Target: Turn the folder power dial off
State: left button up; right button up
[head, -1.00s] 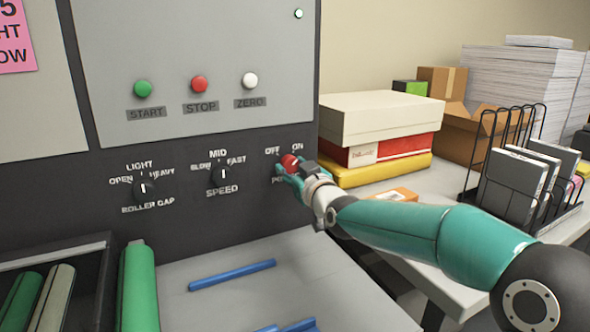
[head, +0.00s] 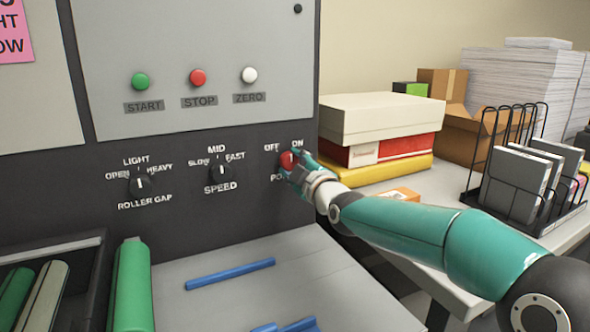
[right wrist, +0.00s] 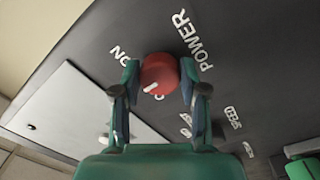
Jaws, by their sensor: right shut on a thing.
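The red power dial (head: 287,160) is on the dark lower panel, under its OFF and ON labels. My right gripper (head: 292,166) reaches it from the right and is shut on it. In the right wrist view, the fingers of my right gripper (right wrist: 158,88) lie on both sides of the red dial (right wrist: 159,70). The dial's white pointer mark is turned away from the ON label (right wrist: 118,54), toward the lower left. The OFF label is not clear there. The small indicator light (head: 298,8) at the top right of the panel is dark. My left gripper is out of view.
Green START (head: 140,81), red STOP (head: 198,77) and white ZERO (head: 249,75) buttons sit above. Black roller gap (head: 140,186) and speed (head: 220,171) dials are to the left. Boxes (head: 380,116) and a wire rack (head: 532,180) stand on the right-hand table.

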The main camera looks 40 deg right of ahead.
jog(key=n+b, duration=0.1)
jog(key=n, duration=0.3)
jog(key=shift+a+f+n, duration=0.1)
jog(key=shift+n, duration=0.3)
jog(key=shift+n+y+b, duration=0.3)
jog(key=shift+n+b, duration=0.75)
jog(key=shift+n, duration=0.95)
jog(key=shift+w+f, duration=0.1)
jog(key=shift+f, duration=0.05)
jog(key=o, duration=1.1)
jog(key=shift+o, duration=0.2)
jog(key=shift+r, duration=0.2)
jog(key=shift+s, duration=0.35)
jog(key=v, duration=1.1)
jog(key=shift+s+a, duration=0.15)
jog(key=shift+s, duration=0.05)
